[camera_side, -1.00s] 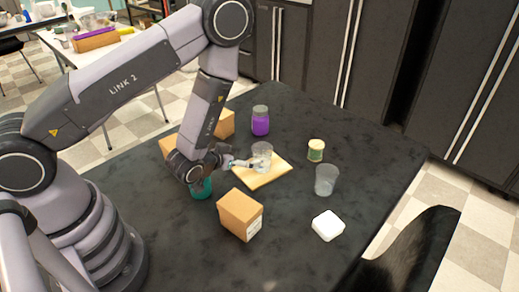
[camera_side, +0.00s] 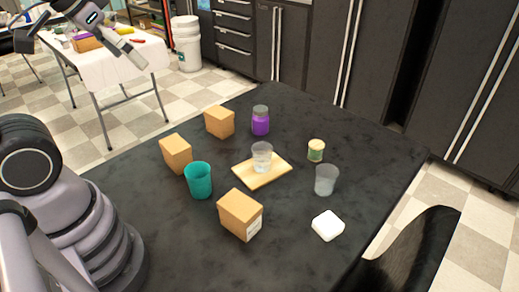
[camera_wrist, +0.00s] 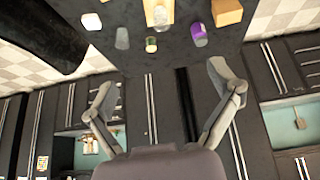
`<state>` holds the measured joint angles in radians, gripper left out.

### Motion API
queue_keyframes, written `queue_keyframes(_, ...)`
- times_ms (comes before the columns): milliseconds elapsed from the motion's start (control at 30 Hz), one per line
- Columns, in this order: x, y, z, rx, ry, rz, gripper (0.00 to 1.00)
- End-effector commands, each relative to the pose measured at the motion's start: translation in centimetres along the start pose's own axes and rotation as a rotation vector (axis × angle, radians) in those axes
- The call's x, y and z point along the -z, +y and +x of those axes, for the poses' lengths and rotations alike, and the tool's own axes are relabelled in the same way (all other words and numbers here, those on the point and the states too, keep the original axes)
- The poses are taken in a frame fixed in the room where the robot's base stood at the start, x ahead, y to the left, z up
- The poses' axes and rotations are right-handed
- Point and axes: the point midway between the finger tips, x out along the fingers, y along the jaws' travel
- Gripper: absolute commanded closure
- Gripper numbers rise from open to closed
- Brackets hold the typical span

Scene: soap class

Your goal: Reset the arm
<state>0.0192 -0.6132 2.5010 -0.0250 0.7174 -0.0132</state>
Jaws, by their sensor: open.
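My gripper (camera_side: 128,50) is raised high at the upper left of the side view, well clear of the table. In the wrist view my gripper (camera_wrist: 164,86) has its two fingers spread wide with nothing between them. On the black table (camera_side: 310,245), a clear glass (camera_side: 262,157) stands upright on a wooden board (camera_side: 262,180). It also shows in the wrist view (camera_wrist: 160,15). A teal cup (camera_side: 198,181) stands to the left of the board, and a grey translucent cup (camera_side: 326,180) stands to its right.
Three cardboard boxes stand at the front (camera_side: 240,213), left (camera_side: 176,153) and back (camera_side: 220,121). A purple jar (camera_side: 260,121), a small green-labelled jar (camera_side: 316,151) and a white block (camera_side: 327,226) are on the table. A black chair (camera_side: 415,255) is at the right edge.

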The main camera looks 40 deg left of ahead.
Motion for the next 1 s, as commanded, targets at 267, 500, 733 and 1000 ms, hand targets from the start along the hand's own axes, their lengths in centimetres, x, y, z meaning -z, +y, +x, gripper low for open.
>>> queue_keyframes(267, -3.4, -0.7, -2.8, 0.028, -0.044, 0.016, 0.11)
queue_keyframes(500, -3.4, -0.7, -2.8, 0.027, -0.045, 0.015, 0.11)
queue_keyframes(733, -2.0, -0.8, -2.6, 0.021, -0.082, -0.054, 0.00)
queue_keyframes(1000, 6.8, -3.3, 1.3, -0.041, -0.294, -0.531, 0.00)
